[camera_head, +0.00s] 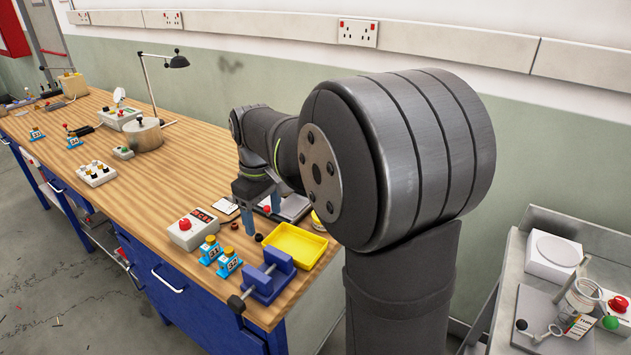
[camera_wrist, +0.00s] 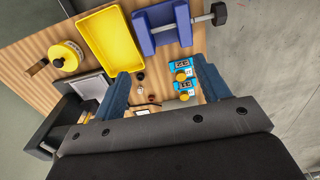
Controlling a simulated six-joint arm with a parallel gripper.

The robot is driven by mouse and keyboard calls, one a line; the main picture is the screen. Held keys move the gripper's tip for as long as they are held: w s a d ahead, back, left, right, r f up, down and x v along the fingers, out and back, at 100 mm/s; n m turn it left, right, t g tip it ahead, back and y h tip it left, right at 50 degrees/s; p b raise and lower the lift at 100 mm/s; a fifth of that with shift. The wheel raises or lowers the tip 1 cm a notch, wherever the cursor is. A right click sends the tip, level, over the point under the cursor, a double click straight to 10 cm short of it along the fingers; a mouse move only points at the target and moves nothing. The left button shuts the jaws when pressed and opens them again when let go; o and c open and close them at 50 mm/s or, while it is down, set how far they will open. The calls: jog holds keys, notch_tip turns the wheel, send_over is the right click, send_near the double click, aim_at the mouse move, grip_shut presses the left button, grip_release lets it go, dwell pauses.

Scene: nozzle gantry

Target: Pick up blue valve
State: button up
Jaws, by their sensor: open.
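The yellow tray (camera_head: 296,240) and a blue vise (camera_head: 268,277) stand close to the blue piece. Two blue numbered blocks with yellow knobs (camera_head: 211,247) and a red-button box (camera_head: 192,230) are to its left. A small red piece (camera_head: 234,225) lies nearby.

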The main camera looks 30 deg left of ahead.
jog(key=shift+a, duration=0.1)
jog(key=m+y, duration=0.2)
jog(key=y, duration=0.2)
send_near(207, 240)
jog(key=shift+t, duration=0.3)
jog(key=x, duration=0.3)
jog(key=d+x, duration=0.1)
jog(key=x, duration=0.2)
jog(key=shift+f, duration=0.55)
jog(key=shift+s+a+r+x, duration=0.1)
jog(key=shift+a+x, duration=0.1)
jog(key=shift+x, duration=0.75)
jog(key=shift+s+a+r+x, duration=0.1)
jog(key=shift+a+x, duration=0.1)
jog(key=shift+x, duration=0.75)
jog(key=shift+s+a+x, duration=0.1)
jog(key=shift+a+x, duration=0.1)
jog(key=shift+x, duration=0.75)
jog(key=shift+y, duration=0.3)
jog(key=c, duration=1.1)
jog(key=shift+r, duration=0.1)
